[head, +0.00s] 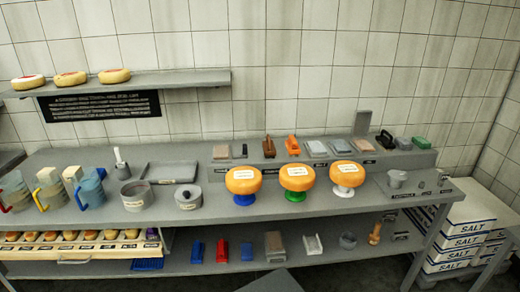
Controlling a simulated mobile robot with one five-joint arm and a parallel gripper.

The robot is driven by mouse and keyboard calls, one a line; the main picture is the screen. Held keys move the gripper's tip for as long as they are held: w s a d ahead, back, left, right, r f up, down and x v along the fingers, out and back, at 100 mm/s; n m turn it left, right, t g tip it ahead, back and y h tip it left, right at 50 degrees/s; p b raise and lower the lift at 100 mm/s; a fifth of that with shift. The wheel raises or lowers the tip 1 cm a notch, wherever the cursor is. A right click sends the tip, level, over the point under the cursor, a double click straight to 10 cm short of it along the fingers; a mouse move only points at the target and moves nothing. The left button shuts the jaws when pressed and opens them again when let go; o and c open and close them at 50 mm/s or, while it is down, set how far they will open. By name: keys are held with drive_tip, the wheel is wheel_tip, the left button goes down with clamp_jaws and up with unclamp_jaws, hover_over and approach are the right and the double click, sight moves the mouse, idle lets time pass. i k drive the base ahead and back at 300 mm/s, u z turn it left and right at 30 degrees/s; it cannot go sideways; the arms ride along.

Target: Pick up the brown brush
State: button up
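A small brown object that looks like the brown brush (268,147) stands on the raised grey ledge at the back of the table. My gripper is not in view.
Three orange cheese wheels on blue, green and white stands (243,181) are in front of the ledge. Jugs (48,187) and grey pots (136,195) stand at left. A lower shelf (180,262) holds blocks. Salt boxes (462,228) are stacked at right.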

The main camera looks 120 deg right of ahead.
sight(269, 151)
drive_tip(key=k, duration=2.95)
drive_tip(key=z, duration=1)
drive_tip(key=i, duration=1)
drive_tip(key=u, duration=0.05)
